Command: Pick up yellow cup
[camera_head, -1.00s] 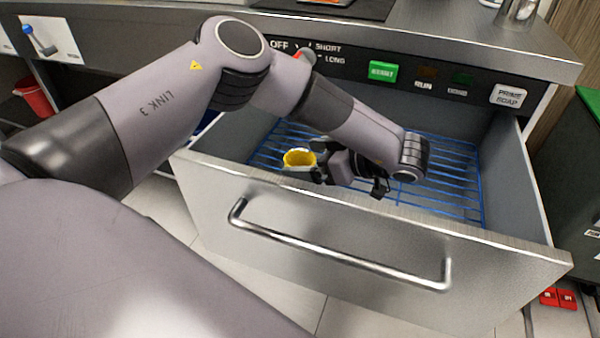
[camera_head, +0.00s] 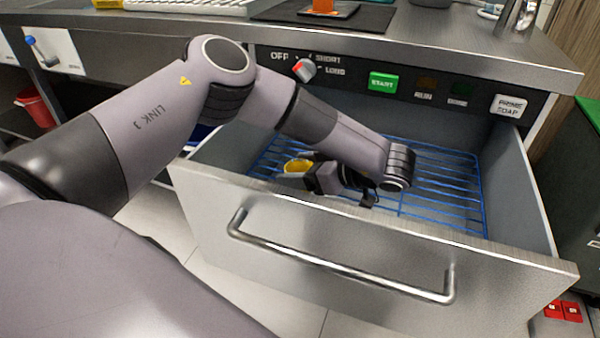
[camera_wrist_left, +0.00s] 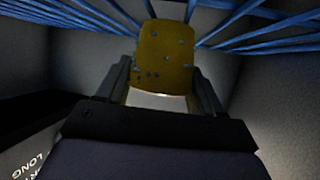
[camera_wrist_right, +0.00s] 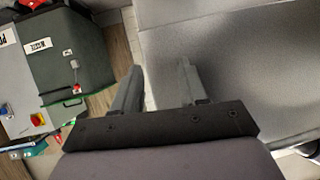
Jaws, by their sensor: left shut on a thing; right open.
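The yellow cup (camera_head: 297,166) is inside the open drawer, near its left side, partly hidden by my gripper and the drawer front. In the left wrist view the cup (camera_wrist_left: 166,55) sits between my two fingers, with dark specks on its side. My left gripper (camera_head: 305,176) is shut on the cup; its fingers (camera_wrist_left: 165,88) lie against both sides. The cup's base is hidden in the head view. My right gripper (camera_wrist_right: 157,82) is open and empty in the right wrist view, away from the cup.
The drawer has a blue wire rack (camera_head: 430,185) and a metal front (camera_head: 330,225) with a bar handle (camera_head: 340,268). A control panel with a green start button (camera_head: 383,82) is above it. The counter edge (camera_head: 420,50) overhangs the drawer. A red bucket (camera_head: 38,106) is at far left.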

